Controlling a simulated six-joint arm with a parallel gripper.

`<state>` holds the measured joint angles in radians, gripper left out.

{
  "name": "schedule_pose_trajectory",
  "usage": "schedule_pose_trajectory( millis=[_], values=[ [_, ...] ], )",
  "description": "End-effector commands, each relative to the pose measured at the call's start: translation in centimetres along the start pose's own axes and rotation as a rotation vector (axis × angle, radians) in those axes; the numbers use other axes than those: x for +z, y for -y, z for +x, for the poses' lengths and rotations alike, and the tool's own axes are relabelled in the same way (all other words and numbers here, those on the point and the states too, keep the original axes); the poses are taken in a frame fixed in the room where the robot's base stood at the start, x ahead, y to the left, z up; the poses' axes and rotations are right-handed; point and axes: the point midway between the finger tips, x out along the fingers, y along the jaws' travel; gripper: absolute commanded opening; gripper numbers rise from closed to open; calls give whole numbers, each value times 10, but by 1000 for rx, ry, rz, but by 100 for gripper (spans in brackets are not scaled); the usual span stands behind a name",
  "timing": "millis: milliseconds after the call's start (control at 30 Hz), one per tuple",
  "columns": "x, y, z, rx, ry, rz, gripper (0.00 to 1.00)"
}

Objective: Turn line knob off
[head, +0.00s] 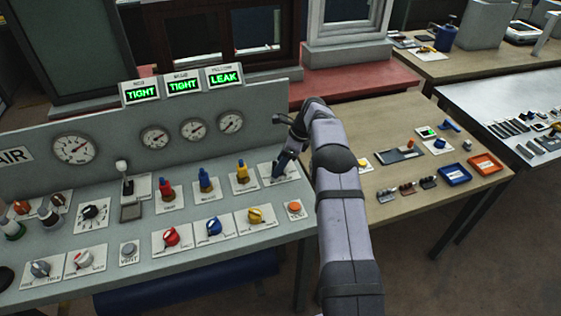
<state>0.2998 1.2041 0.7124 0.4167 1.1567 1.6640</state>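My gripper (283,163) is at the right end of the grey control panel (140,213), pointing down over a white plate (269,172). The gripper covers most of that plate and whatever is mounted on it. I cannot tell whether the fingers touch anything or how far apart they are. Labels are too small to read which control is the line knob.
Upright red (166,189), blue (205,181) and yellow (242,172) handles stand left of my gripper. An orange button (294,207) is in front of it. Gauges and displays reading TIGHT, TIGHT and LEAK (225,76) are behind. A wooden table (375,178) with small parts is to the right.

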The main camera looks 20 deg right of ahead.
Motion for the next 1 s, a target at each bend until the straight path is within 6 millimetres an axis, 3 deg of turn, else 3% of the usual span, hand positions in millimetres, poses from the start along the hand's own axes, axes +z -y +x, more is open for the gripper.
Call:
schedule_pose_trajectory(
  millis=[200, 367, 400, 1000],
  values=[
    [0, 0, 0, 0, 0, 0, 53],
    [0, 0, 0, 0, 0, 0, 15],
    [0, 0, 0, 0, 0, 0, 12],
    [0, 1, 0, 42, 0, -105, 12]
  ],
)
